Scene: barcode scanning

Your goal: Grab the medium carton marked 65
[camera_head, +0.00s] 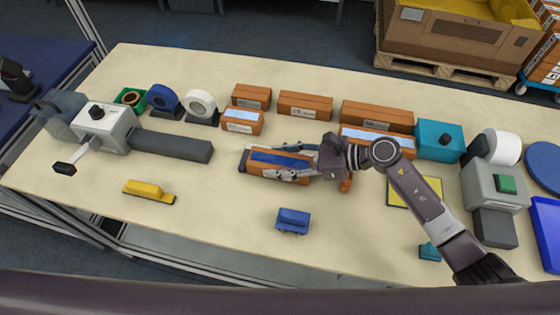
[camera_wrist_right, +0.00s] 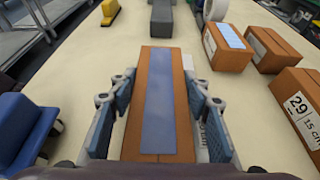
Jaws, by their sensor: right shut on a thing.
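An orange-brown carton with a blue strip on top (camera_head: 280,163) lies near the middle of the table. It also fills the middle of the right wrist view (camera_wrist_right: 158,110). My right gripper (camera_head: 280,162) is shut on it, with one finger along each long side. No number can be read on this carton, so I cannot tell whether it is the one marked 65. A nearby carton (camera_wrist_right: 298,108) is marked 29 and 15 cm; it also shows in the head view (camera_head: 304,105). My left gripper is not in view.
Other cartons stand behind: a small blue-topped one (camera_head: 242,121), one at the back (camera_head: 251,96) and a long one (camera_head: 376,115). A blue stapler-like object (camera_head: 292,220) lies in front. A yellow tool (camera_head: 148,191) lies left. The table's front middle is mostly clear.

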